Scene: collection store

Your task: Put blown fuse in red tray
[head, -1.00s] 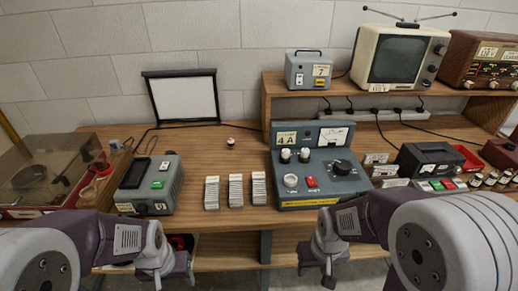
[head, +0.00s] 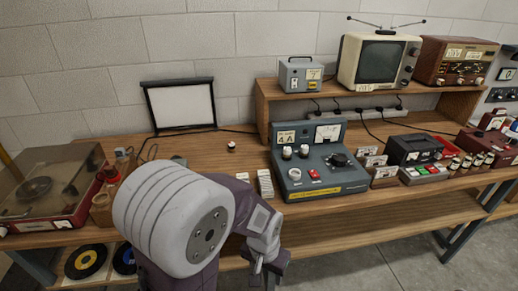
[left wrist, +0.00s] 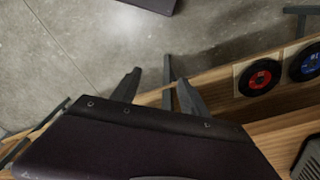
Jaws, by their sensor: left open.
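My left gripper (head: 268,272) hangs low in front of the table edge in the head view, apart from everything on the table. It is open and empty; its two fingers also show in the left wrist view (left wrist: 159,88), over the floor and a wooden shelf edge. My right gripper is not in view. I cannot make out a blown fuse. A red tray-like thing (head: 449,149) shows partly behind the black-topped box at the right.
Several small jar-like items (head: 466,162) and label cards (head: 376,162) stand right of the unit. A record player (head: 50,190) stands at far left; a television (head: 380,62) is on the raised shelf.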

